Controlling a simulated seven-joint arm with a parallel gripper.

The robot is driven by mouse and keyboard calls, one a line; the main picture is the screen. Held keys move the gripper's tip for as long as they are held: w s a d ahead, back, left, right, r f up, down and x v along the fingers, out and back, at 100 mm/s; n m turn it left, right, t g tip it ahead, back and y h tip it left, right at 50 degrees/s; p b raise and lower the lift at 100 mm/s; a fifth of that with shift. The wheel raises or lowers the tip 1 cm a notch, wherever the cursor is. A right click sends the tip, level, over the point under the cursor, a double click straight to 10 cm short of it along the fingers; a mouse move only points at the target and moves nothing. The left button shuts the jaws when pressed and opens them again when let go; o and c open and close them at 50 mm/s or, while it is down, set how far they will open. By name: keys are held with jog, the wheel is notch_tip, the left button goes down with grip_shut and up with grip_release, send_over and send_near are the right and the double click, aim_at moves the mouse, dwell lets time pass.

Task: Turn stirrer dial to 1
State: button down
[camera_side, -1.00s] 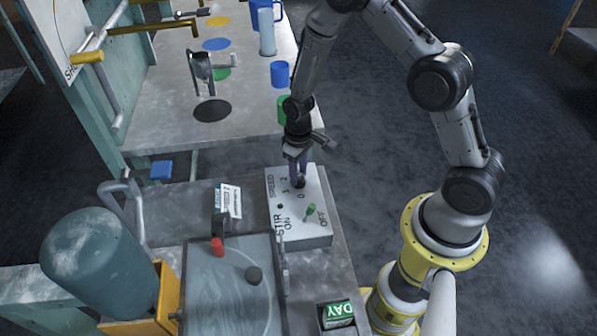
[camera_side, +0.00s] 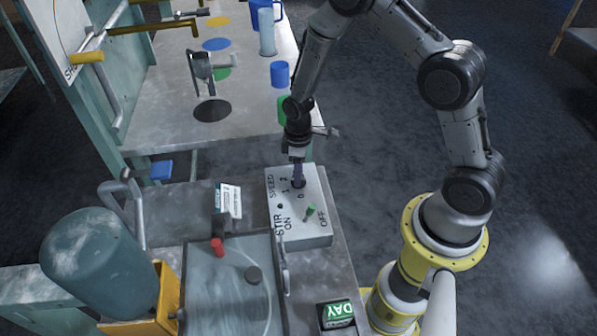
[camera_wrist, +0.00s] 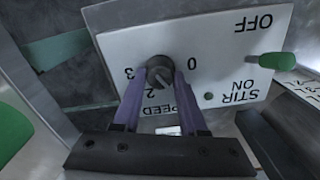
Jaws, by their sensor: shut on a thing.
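The stirrer panel (camera_side: 318,232) is a white box marked SPEED, STIR, ON and OFF. Its black dial (camera_wrist: 158,72) has 0 at the right, 3 at the left and 2 below it in the wrist view. The 1 is not visible there, but shows in the side view. My gripper (camera_wrist: 159,76) has its two purple fingers shut on the dial, one on each side. In the side view my gripper (camera_side: 298,177) points down onto the dial. The dial's exact setting is hard to read.
A green-tipped toggle (camera_side: 310,210) stands on the same panel, close to my gripper. A green DAY display (camera_side: 338,312) sits at the front. Blue cups (camera_side: 280,74) stand behind.

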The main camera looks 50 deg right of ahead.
jog(key=shift+c, duration=2.2)
grip_release()
notch_tip(320, 180, up, 14)
